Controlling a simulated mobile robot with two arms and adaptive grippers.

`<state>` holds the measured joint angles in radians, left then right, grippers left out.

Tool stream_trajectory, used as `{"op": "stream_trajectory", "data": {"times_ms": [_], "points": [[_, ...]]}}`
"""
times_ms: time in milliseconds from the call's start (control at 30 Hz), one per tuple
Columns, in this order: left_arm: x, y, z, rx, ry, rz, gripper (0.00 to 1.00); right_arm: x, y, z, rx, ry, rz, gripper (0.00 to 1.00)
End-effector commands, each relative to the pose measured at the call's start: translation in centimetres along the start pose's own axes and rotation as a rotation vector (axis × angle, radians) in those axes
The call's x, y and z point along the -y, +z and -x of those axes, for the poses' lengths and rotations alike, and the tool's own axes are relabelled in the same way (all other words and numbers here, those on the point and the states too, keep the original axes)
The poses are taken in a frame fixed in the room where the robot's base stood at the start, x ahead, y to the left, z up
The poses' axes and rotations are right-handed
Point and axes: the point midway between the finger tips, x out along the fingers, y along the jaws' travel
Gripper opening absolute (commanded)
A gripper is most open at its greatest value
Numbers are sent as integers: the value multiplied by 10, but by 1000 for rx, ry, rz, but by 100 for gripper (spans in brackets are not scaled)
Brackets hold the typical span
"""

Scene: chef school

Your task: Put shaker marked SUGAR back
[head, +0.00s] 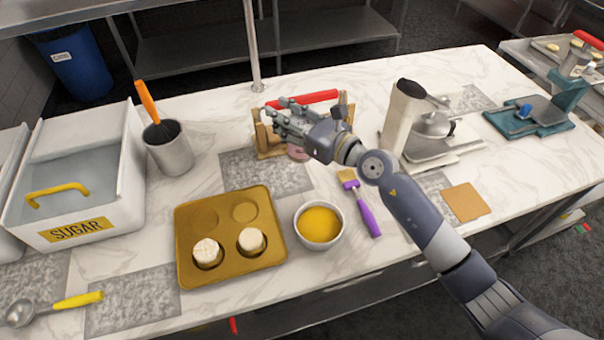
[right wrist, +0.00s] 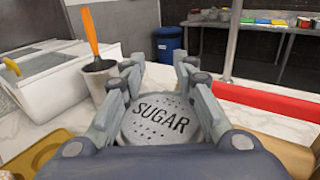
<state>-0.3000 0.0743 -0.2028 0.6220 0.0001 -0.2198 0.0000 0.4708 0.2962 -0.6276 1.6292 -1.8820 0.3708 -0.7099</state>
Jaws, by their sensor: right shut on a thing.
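The shaker marked SUGAR (right wrist: 160,120) shows in the right wrist view as a round, pale metal lid with holes and the dark word SUGAR. It stands between the fingers of my right gripper (right wrist: 160,85), which is shut on it. In the head view my right gripper (head: 290,120) is over the counter, in front of a wooden stand (head: 268,140) with a red bar (head: 312,98). I cannot make out the shaker in the head view; the gripper hides it. My left gripper is not in view.
A white SUGAR bin (head: 110,215) and a grey cup (head: 172,155) with an orange-handled tool stand left. A scale (head: 420,155) stands right. A grey mat (head: 262,172) is partly clear.

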Motion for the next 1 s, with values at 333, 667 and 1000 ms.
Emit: {"op": "stream_trajectory", "data": {"times_ms": [333, 667, 1000], "points": [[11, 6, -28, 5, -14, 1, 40, 0, -56, -1, -1, -7, -2, 0], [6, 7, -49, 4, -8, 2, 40, 0, -94, -1, -1, -7, -3, 0], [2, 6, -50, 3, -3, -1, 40, 0, -98, -1, 1, -6, 1, 0]]}}
